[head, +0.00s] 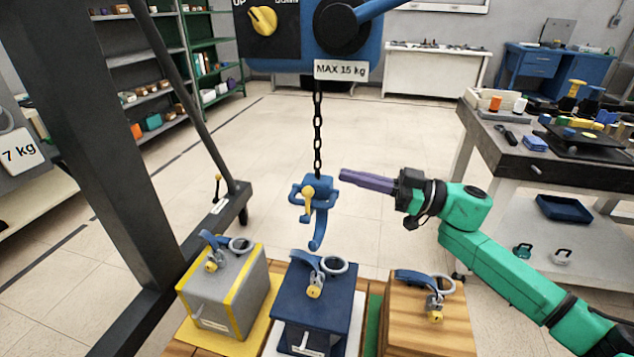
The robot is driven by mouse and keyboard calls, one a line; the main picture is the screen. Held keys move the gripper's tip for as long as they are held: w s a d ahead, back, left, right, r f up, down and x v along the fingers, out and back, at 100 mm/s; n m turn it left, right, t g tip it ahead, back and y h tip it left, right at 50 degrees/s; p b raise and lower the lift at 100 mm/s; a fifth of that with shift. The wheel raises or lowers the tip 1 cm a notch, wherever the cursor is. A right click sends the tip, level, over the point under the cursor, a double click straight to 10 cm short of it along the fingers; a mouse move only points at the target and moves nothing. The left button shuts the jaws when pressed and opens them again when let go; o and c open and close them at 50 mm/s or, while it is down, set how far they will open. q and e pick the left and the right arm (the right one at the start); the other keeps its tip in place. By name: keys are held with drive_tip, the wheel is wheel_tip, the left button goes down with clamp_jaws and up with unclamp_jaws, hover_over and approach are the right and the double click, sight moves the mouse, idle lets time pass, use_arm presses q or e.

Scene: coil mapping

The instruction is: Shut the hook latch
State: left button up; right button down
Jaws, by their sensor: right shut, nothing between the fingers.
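The blue hook (317,226) hangs from a black chain (317,130) in the middle of the head view. A yellow lever-like piece (308,201), perhaps its latch, sits on the front of the hook block. I cannot tell whether the latch is open or shut. My right gripper (345,177) has purple fingers, shut and empty. Its tips point left, just right of the top of the hook block. They look close to it, but I cannot tell whether they touch. My left gripper is not in view.
Below the hook stand a grey and yellow box (228,298), a dark blue box (317,306) and a wooden box (425,318), each with a ring on top. A dark post (100,130) rises at left. A blue hoist (372,40) hangs above. A cluttered workbench (545,150) stands right.

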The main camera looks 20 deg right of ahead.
drive_tip(key=r+p, duration=0.2)
hover_over(310, 204)
drive_tip(key=d, duration=0.1)
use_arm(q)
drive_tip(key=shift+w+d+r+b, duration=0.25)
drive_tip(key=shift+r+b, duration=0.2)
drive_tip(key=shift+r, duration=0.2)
use_arm(e)
drive_tip(key=f, duration=0.4)
drive_tip(key=shift+s+d+f, duration=0.15)
drive_tip(key=shift+d+f, duration=0.1)
drive_tip(key=shift+f, duration=0.1)
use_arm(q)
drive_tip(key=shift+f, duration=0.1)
use_arm(e)
drive_tip(key=shift+s+f, duration=0.1)
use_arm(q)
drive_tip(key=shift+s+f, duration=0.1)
use_arm(e)
drive_tip(key=shift+s+a+f+n, duration=0.1)
drive_tip(key=shift+s+a+n, duration=0.05)
drive_tip(key=shift+n, duration=0.25)
